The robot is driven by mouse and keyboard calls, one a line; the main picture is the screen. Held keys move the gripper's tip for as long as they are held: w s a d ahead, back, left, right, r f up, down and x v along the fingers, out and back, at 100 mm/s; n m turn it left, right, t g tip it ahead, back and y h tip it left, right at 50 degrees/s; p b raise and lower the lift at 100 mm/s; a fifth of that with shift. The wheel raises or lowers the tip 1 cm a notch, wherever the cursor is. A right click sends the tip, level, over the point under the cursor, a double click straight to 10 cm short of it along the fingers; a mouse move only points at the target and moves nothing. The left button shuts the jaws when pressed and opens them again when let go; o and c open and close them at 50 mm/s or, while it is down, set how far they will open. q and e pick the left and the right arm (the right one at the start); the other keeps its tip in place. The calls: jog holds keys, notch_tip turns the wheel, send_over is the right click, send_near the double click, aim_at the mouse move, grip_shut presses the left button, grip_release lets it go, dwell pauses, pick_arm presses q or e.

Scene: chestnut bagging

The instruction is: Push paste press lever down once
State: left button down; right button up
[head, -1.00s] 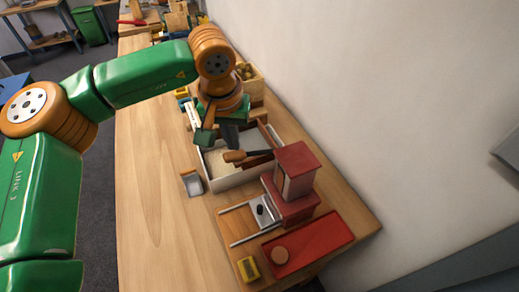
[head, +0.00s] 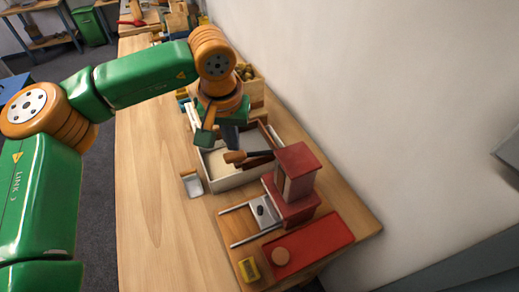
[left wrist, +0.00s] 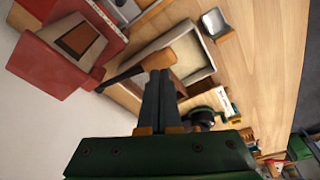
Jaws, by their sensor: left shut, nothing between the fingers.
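The paste press (head: 296,180) is a red housing at the right part of the bench. Its lever (head: 262,154) is a dark rod that sticks out to the left and ends in a wooden handle (head: 235,157). My left gripper (head: 231,148) is shut and empty, with its dark fingers pointing down at the handle from above. In the left wrist view the handle (left wrist: 158,60) lies just past the fingertips (left wrist: 159,74), and the red press (left wrist: 55,65) is at upper left. I cannot tell whether the fingertips touch the handle. My right gripper is out of view.
A pale open box (head: 238,180) lies under the lever. A small metal scoop (head: 193,185) is to its left. The left bench strip is clear.

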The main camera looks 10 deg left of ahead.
aim_at(233, 157)
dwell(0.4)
pick_arm(q)
jog(key=shift+s+f+b, duration=0.15)
jog(key=shift+f+b, duration=0.8)
jog(key=shift+f, duration=0.15)
notch_tip(233, 157, down, 2)
jog(key=shift+s+a+f+b, duration=0.1)
jog(key=shift+f+b, duration=0.15)
jog(key=shift+b, duration=0.8)
jog(key=shift+r, duration=0.1)
jog(key=shift+a+f+b, duration=0.1)
jog(key=shift+f+b, duration=0.8)
jog(key=shift+f, duration=0.25)
